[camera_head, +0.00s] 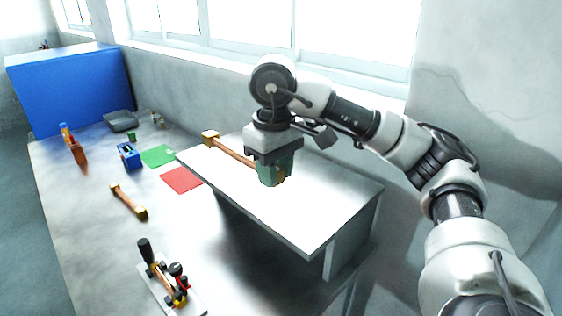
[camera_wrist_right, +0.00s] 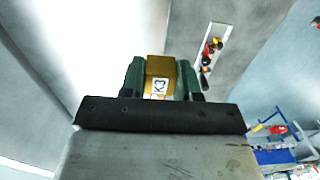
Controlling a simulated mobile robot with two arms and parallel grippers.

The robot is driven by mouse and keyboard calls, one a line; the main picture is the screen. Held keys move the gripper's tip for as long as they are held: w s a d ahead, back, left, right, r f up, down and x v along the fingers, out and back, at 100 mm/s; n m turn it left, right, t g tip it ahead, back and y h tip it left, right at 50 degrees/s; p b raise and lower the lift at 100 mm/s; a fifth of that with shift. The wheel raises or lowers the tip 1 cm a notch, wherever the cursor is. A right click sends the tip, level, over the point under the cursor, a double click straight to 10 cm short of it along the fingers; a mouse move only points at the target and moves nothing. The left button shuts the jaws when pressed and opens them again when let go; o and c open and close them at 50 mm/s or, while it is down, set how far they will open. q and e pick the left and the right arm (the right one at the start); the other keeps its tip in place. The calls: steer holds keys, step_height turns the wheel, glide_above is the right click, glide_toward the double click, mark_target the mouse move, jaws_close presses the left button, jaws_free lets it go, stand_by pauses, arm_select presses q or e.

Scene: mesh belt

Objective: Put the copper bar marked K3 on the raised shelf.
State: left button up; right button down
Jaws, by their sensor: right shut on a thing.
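The copper bar marked K3 (camera_head: 235,155) has brass end blocks. My right gripper (camera_head: 275,174) is shut on its near end block, and the far end block shows free at the left. The K3 label (camera_wrist_right: 159,86) shows between the green fingers in the right wrist view. The bar is over the raised shelf (camera_head: 310,205), a white slab on grey supports. I cannot tell whether the bar touches the slab or hangs just above it. My left gripper is not in view.
Another copper bar (camera_head: 128,202) lies on the table. A clamp fixture (camera_head: 165,275) stands at the front. A red mat (camera_head: 181,180), green mat (camera_head: 158,156), blue item (camera_head: 129,155) and grey tray (camera_head: 121,121) lie further back. The shelf's near part is clear.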

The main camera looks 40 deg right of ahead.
steer(key=shift+d+r, duration=0.3)
steer(key=shift+d, duration=0.2)
steer(key=w+d+f, duration=0.2)
steer(key=d+f, duration=0.1)
steer(key=p, duration=0.1)
glide_above(292, 190)
step_height(292, 190, down, 4)
steer(key=shift+s+a+r, duration=0.1)
steer(key=shift+r, duration=0.15)
step_height(292, 190, down, 4)
steer(key=shift+r+p, duration=0.25)
steer(key=shift+p, duration=0.4)
steer(key=shift+f, duration=0.3)
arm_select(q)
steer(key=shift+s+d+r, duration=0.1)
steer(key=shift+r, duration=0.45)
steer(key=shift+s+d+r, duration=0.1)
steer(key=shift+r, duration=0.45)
arm_select(e)
steer(key=shift+f, duration=0.1)
